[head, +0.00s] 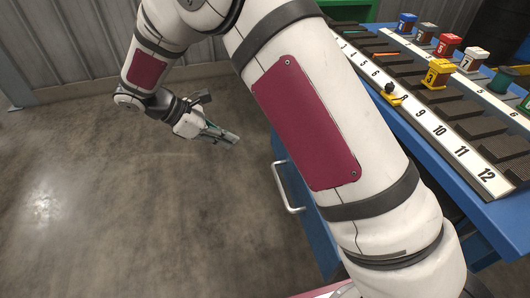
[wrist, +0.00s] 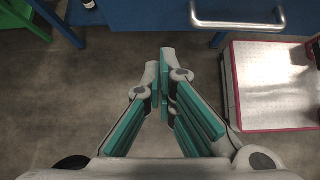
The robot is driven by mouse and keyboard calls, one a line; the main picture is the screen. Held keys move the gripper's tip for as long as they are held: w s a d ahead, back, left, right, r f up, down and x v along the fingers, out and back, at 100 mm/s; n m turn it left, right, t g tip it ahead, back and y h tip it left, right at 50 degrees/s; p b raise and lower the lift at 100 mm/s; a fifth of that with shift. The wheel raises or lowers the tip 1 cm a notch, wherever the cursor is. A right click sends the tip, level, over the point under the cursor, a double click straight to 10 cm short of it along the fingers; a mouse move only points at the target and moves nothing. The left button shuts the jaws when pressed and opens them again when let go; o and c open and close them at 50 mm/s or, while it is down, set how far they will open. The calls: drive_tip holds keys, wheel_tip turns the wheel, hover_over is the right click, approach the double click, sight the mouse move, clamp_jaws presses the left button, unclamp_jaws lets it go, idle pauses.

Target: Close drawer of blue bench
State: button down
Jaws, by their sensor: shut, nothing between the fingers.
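The blue bench (head: 432,160) stands at the right in the head view, with a numbered rack on top. Its blue drawer (head: 312,222) shows below, partly hidden behind my arm. A pale bar handle (head: 287,196) sticks out from the drawer front toward the left. The handle (wrist: 238,24) also shows at the top of the wrist view. How far the drawer stands out I cannot tell. My gripper (head: 232,137) is shut and empty, over open floor left of the bench. In the wrist view its fingertips (wrist: 163,56) are apart from the handle, below and left of it.
The numbered rack (head: 440,132) holds several coloured blocks, including a yellow one (head: 437,74). A green structure (head: 350,10) stands behind the bench. A small bottle (wrist: 88,4) shows at the wrist view's top edge. The concrete floor (head: 130,210) at left is clear.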

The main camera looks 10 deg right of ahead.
approach(280, 157)
wheel_tip(280, 157, down, 4)
drive_tip(key=shift+w+d+r, duration=0.15)
drive_tip(key=shift+d, duration=1.5)
drive_tip(key=shift+d, duration=0.1)
drive_tip(key=d, duration=3.1)
drive_tip(key=shift+d, duration=0.3)
